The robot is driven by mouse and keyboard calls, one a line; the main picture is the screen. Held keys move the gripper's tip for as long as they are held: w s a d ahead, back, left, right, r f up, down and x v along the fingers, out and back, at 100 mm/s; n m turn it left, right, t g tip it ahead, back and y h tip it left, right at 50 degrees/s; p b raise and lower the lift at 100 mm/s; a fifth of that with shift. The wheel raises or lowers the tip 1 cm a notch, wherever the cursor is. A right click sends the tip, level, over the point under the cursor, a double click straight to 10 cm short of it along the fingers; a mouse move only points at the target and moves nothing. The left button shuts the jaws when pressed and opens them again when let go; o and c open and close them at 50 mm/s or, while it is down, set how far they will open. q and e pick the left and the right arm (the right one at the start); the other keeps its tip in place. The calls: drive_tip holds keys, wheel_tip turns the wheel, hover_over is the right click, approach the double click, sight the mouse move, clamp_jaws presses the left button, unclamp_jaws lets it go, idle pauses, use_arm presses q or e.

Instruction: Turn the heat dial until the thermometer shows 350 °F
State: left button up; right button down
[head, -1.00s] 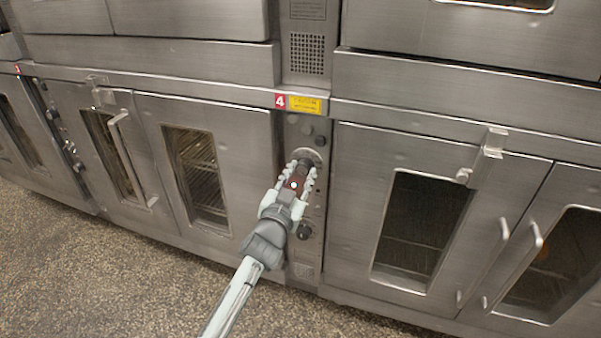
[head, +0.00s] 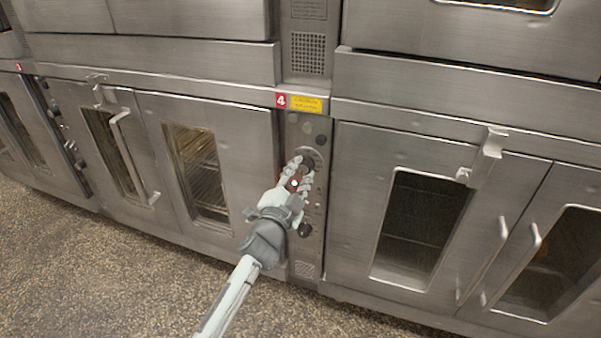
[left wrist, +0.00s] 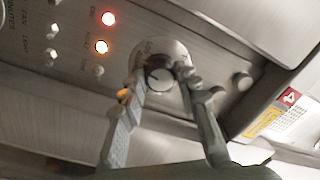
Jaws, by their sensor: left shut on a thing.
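The heat dial (left wrist: 160,77) is a dark knob on a pale round scale plate (left wrist: 150,50), set in the oven's control panel. My left gripper (left wrist: 168,78) is shut on the dial, one finger on each side of it. In the head view my left gripper (head: 299,172) reaches the narrow control panel (head: 314,215) between the oven doors and hides most of the dial. I cannot make out a thermometer or a reading in either view. My right gripper is not in view.
A lower black knob (head: 304,230) is on the same panel. Oven doors with handles flank it. The speckled floor (head: 110,270) is clear.

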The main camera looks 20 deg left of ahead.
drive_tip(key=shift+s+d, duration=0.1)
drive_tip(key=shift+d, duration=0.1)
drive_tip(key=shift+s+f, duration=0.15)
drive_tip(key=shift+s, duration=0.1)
use_arm(q)
drive_tip(key=o, duration=1.2)
drive_tip(key=shift+c, duration=0.2)
drive_tip(key=s, duration=1.2)
drive_tip(key=shift+f, duration=0.2)
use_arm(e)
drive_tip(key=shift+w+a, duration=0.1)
use_arm(q)
drive_tip(key=shift+a, duration=0.1)
